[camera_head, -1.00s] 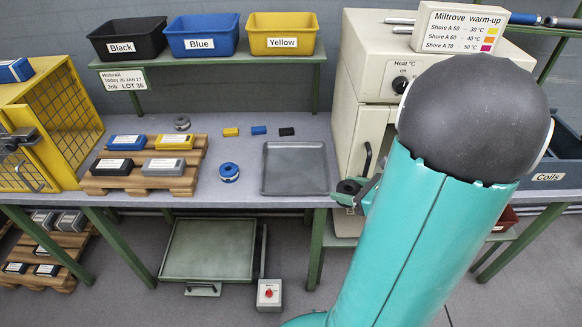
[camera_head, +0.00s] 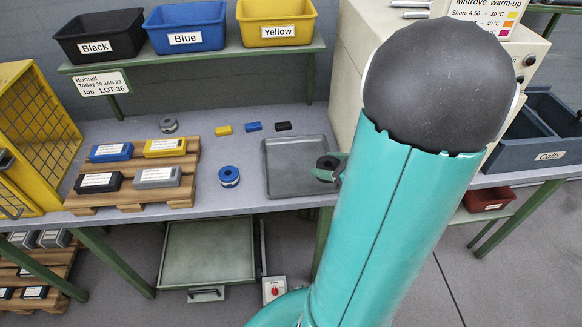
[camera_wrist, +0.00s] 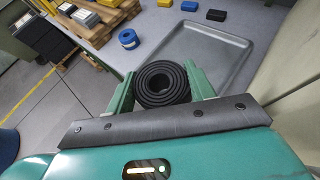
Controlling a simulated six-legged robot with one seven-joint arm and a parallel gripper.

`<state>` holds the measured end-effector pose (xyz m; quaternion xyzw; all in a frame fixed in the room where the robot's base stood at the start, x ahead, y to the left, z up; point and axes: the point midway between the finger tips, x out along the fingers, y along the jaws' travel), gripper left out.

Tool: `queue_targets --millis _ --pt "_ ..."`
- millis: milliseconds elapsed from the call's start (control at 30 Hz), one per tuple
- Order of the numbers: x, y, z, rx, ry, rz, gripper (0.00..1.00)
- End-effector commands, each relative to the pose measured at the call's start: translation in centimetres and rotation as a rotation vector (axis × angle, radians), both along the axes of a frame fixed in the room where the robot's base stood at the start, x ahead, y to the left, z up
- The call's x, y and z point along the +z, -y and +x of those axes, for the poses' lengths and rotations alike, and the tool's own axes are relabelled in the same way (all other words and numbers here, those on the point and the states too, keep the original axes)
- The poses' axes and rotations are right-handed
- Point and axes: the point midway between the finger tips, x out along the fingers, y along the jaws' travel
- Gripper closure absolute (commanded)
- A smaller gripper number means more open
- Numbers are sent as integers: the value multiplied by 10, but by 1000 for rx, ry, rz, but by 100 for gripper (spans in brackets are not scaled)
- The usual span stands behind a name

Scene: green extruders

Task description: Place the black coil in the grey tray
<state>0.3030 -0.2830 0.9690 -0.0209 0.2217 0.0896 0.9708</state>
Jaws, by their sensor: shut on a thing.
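The black coil (camera_head: 327,165) is a dark roll with a hole in its middle. My gripper (camera_wrist: 162,88) is shut on the black coil (camera_wrist: 162,78), with one green finger on each side of it in the wrist view. In the head view the coil shows over the right edge of the grey tray (camera_head: 285,180), with my arm hiding part of the gripper. The grey tray (camera_wrist: 205,50) is empty, flat and low-rimmed, and lies just beyond the coil in the wrist view. Whether the coil touches the tray I cannot tell.
A blue coil (camera_head: 229,176) lies left of the tray. Small yellow, blue and black blocks (camera_head: 253,127) lie behind it. A pallet of labelled blocks (camera_head: 140,190) stands further left. The cream warm-up oven (camera_head: 345,80) stands to the right. A coils bin (camera_head: 530,140) is at far right.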

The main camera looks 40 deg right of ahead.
Motion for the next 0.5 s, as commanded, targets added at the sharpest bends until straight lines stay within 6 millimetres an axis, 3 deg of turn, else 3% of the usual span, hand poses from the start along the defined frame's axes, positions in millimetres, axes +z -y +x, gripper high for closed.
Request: queue_targets --millis 333,500 --pt "-35 -12 74 6 -1 3 72" --pt "-66 -14 98 3 -2 5 72"
